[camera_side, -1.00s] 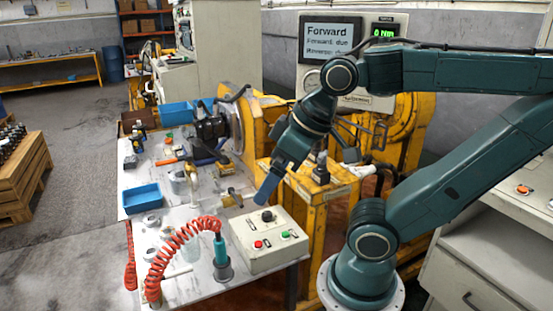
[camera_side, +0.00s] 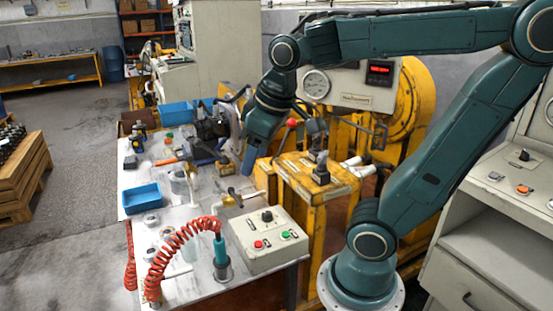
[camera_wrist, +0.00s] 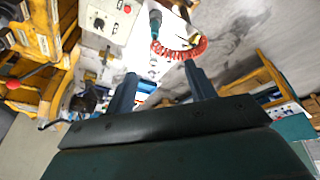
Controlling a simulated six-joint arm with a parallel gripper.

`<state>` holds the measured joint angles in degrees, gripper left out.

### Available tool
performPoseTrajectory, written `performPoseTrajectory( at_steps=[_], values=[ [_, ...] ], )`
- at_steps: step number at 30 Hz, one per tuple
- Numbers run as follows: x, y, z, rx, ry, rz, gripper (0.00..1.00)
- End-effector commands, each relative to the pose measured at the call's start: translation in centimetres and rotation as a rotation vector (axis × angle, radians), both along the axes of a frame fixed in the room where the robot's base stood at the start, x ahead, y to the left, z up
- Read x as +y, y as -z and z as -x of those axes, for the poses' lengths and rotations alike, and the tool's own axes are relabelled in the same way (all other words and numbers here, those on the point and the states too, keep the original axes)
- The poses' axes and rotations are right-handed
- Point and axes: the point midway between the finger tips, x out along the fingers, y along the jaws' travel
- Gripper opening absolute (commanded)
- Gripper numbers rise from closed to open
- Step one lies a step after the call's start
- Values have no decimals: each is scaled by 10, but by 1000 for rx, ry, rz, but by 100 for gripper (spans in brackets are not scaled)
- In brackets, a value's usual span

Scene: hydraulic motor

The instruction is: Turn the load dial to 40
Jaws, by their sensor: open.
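A grey control box (camera_side: 268,240) stands at the right front of the table, with a black dial knob (camera_side: 267,215) above a red and a green button. Its setting is too small to read, and I see no legible load label. The box also shows at the upper left of the wrist view (camera_wrist: 112,22), with the knob (camera_wrist: 98,23). My gripper (camera_side: 246,181) points down behind and above the box, apart from the knob. In the wrist view my two blue fingers (camera_wrist: 160,69) are spread with nothing held between them.
A coiled red hose (camera_side: 176,236) with a teal handle (camera_side: 220,250) stands left of the box. A yellow frame (camera_side: 315,185) with levers stands to the right. A gauge (camera_side: 316,84) and a red readout (camera_side: 379,69) sit behind. A cabinet (camera_side: 500,195) at right carries another black knob (camera_side: 524,155).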

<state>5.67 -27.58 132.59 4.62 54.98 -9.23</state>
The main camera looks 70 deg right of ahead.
Motion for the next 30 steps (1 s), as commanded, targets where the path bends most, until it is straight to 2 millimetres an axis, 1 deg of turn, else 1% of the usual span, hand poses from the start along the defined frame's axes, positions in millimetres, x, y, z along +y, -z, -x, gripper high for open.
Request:
performPoseTrajectory(
  at_steps=[1,3,8,14,23,30],
  values=[
    [-6,0,-9,24,6,6,55],
    [-15,1,-19,55,11,15,55],
    [-36,4,-42,126,21,31,55],
    [-65,14,-69,213,30,40,55],
    [-112,41,-104,347,40,34,55],
    [-152,73,-125,451,46,10,55]
  ],
)
